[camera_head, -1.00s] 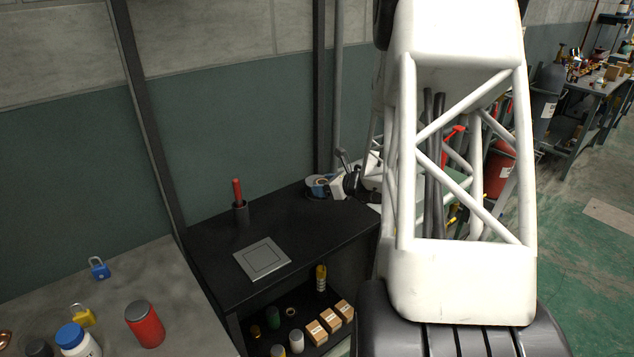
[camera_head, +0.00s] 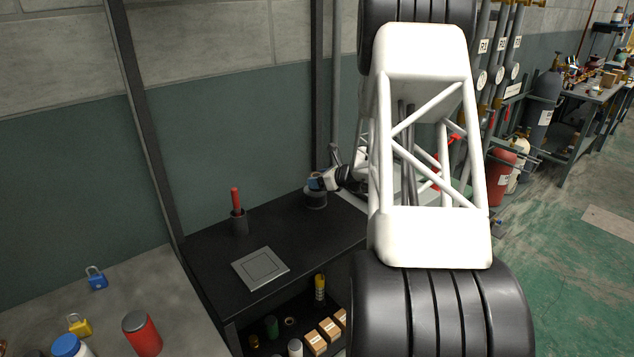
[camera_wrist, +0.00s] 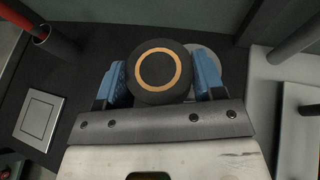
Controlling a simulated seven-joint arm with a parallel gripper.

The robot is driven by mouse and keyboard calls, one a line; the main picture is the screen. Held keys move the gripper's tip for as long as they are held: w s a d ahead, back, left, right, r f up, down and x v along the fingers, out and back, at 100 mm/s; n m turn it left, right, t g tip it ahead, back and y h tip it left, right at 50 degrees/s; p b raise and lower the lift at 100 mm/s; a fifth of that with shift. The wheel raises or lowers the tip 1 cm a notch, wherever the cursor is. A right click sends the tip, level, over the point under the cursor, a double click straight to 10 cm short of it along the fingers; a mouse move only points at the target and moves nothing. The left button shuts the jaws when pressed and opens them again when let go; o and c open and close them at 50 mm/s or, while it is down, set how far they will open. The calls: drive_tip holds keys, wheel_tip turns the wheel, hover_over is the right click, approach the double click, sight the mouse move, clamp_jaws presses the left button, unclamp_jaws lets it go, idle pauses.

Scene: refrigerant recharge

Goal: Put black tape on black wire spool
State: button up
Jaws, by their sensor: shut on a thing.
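The black tape (camera_wrist: 158,93) is a dark roll with a tan inner ring. My gripper (camera_wrist: 160,80) is shut on it, with blue pads on both sides of the roll. In the head view my gripper (camera_head: 317,181) is at the back of the black bench, just above the black wire spool (camera_head: 316,200), which stands upright. The tape is hard to make out there. In the wrist view a grey round disc (camera_wrist: 210,57), probably the spool's top, shows partly behind the tape and right finger. I cannot tell if tape and spool touch.
A red-handled tool stands in a dark cup (camera_head: 238,222) on the black bench (camera_head: 205,250), left of the spool. A flat grey square plate (camera_head: 260,268) lies nearer. Bottles and boxes (camera_head: 318,340) fill the shelf below. The wall is close behind the spool.

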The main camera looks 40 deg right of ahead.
sight(317, 173)
drive_tip(key=shift+w+d+f, duration=0.1)
drive_tip(key=shift+w+d, duration=0.35)
drive_tip(key=shift+w, duration=0.25)
drive_tip(key=shift+w+d+f, duration=0.1)
drive_tip(key=shift+w+d, duration=0.3)
drive_tip(key=shift+w, duration=0.35)
drive_tip(key=shift+w+d+f, duration=0.1)
drive_tip(key=shift+w+d, duration=0.35)
drive_tip(key=shift+w, duration=0.25)
drive_tip(key=shift+f, duration=1.7)
drive_tip(key=shift+f, duration=0.1)
drive_tip(key=o, duration=0.9)
drive_tip(key=shift+o, duration=0.2)
